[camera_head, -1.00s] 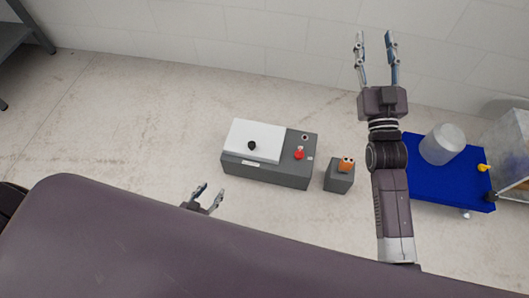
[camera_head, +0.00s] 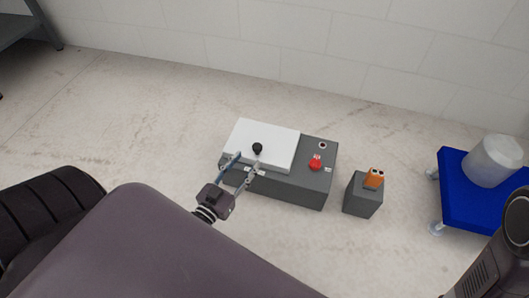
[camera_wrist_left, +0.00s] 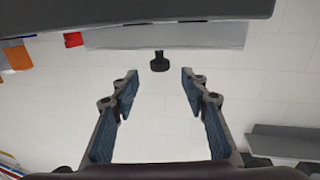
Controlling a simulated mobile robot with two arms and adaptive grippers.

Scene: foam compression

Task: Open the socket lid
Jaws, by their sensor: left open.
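A grey box (camera_head: 304,189) stands on the floor with a flat white lid (camera_head: 277,147) on its top, lying closed. A black knob (camera_head: 257,148) stands up from the lid. My left gripper (camera_head: 247,162) is open and empty at the lid's near-left edge, fingers pointing toward the knob. In the left wrist view the fingers (camera_wrist_left: 158,88) are spread, and the knob (camera_wrist_left: 160,62) shows beyond the fingertips, in line with the gap between them. The white lid (camera_wrist_left: 165,38) is behind the knob there. My right gripper is out of view; only part of that arm shows at the lower right.
A red button (camera_head: 316,164) is on the grey box, right of the lid. A small grey block (camera_head: 362,198) with an orange piece (camera_head: 374,178) stands to its right. A blue cart (camera_head: 459,207) carries a translucent container (camera_head: 495,160). Floor behind the box is clear up to the wall.

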